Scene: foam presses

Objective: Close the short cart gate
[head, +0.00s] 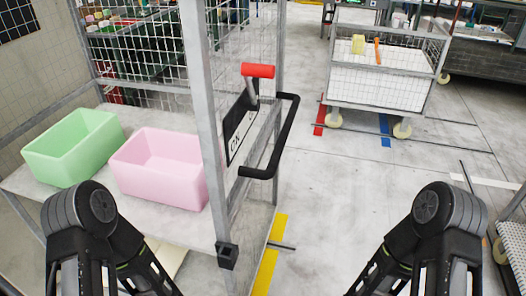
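A grey wire-mesh gate panel (233,187) stands on the right side of the cart at the left, seen at a steep angle. It bears a black bar handle (285,140), a red knob (258,70) on a short grey stem, and a dark plate with partly readable white letters. A thick upright post (200,100) stands at the panel's near side. I cannot tell whether the gate is latched. My two arms rise at the bottom left and bottom right, apart from the gate. Neither gripper is in view.
On the cart's pale shelf (185,226) stand a green bin (75,146) and a pink bin (162,167). A yellow floor strip (268,258) lies beside the cart. A second wheeled mesh cart (385,87) stands at the back right. The middle floor is clear.

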